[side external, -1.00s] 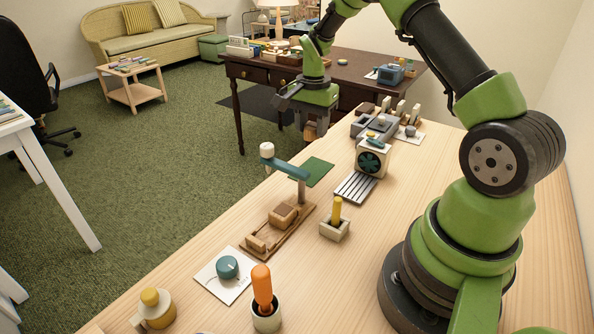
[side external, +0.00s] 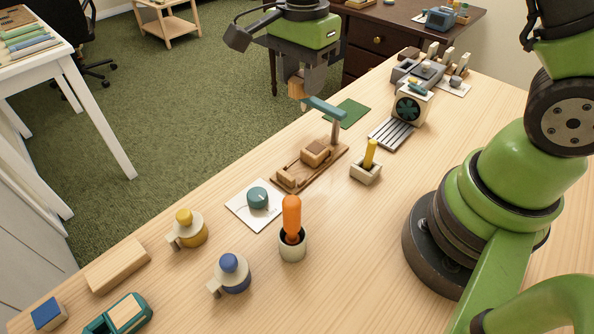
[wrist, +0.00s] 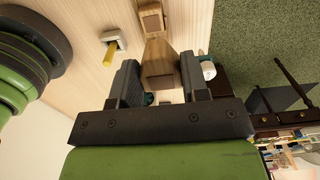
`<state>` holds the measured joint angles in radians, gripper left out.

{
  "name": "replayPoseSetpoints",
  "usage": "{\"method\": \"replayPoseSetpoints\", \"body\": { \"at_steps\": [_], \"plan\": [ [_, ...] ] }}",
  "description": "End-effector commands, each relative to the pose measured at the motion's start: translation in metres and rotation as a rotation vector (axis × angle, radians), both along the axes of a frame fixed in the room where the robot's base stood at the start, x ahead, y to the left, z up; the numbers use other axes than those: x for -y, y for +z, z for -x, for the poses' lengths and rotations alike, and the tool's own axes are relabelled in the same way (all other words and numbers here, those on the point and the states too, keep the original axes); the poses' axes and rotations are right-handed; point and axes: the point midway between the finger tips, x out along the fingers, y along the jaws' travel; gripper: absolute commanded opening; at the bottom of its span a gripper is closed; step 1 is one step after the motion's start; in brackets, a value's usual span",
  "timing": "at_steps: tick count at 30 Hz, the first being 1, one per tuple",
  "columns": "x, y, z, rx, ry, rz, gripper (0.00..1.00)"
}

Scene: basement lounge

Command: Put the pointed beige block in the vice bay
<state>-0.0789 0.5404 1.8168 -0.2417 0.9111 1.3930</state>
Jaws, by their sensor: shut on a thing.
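My gripper (side external: 308,82) hangs over the far side of the table, close to the teal lever of a wooden fixture. It is shut on the pointed beige block (side external: 296,88). In the wrist view the block (wrist: 160,64) sits between the two dark fingers, with a tapering shape. The wooden fixture (side external: 296,176) has two wooden blocks on its base; the lever (side external: 325,108) rises on a post beside it. A grey fixture (side external: 420,72) stands farther back. I cannot tell for sure which of these is the vice bay.
A yellow peg in a beige holder (side external: 365,172), a fan-fronted box (side external: 410,108) and a slotted plate (side external: 391,133) stand right of the fixture. A teal knob (side external: 257,198) and an orange-handled tool (side external: 292,215) stand nearer. Bare wood (side external: 370,260) lies at the front.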

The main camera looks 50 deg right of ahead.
Motion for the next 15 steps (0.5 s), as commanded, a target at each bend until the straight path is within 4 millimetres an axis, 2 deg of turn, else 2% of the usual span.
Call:
{"method": "replayPoseSetpoints", "body": {
  "at_steps": [1,5,15],
  "plan": [
    [-0.012,0.0,0.006,0.0,0.002,0.0,0.19],
    [-0.033,0.0,0.02,0.0,-0.011,-0.001,0.19],
    [-0.03,-0.049,0.019,-0.002,-0.018,0.0,0.19]
  ]
}}
